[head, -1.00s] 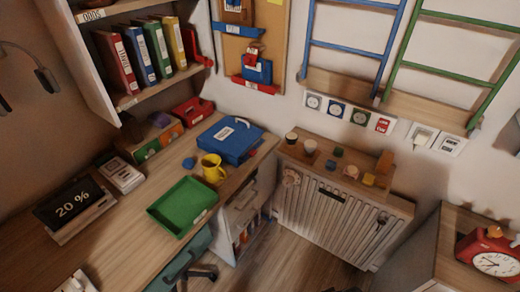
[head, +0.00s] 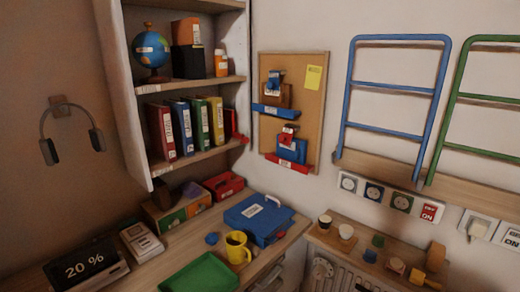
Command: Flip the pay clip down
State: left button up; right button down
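A cork board (head: 311,120) hangs on the wall in the upper middle of the head view. It carries two holders, one above the other. The upper one has a blue ledge (head: 281,111) with a brown piece and a small blue clip-like part (head: 274,79) above it. The lower one has a red ledge (head: 288,162) with a blue piece (head: 292,150) and a small red clip-like part (head: 287,136) above it. The labels are too small to read, so I cannot tell which is the pay clip. Neither of my grippers is in view.
Below the board are a blue case (head: 258,218), a yellow mug (head: 237,248) and a green tray (head: 204,274) on the desk. A shelf with binders (head: 185,128) stands left of the board. A blue ladder frame (head: 398,88) is to its right.

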aim_at(285, 138)
jog(key=u, duration=0.3)
jog(key=i, duration=0.35)
jog(key=z, duration=1.8)
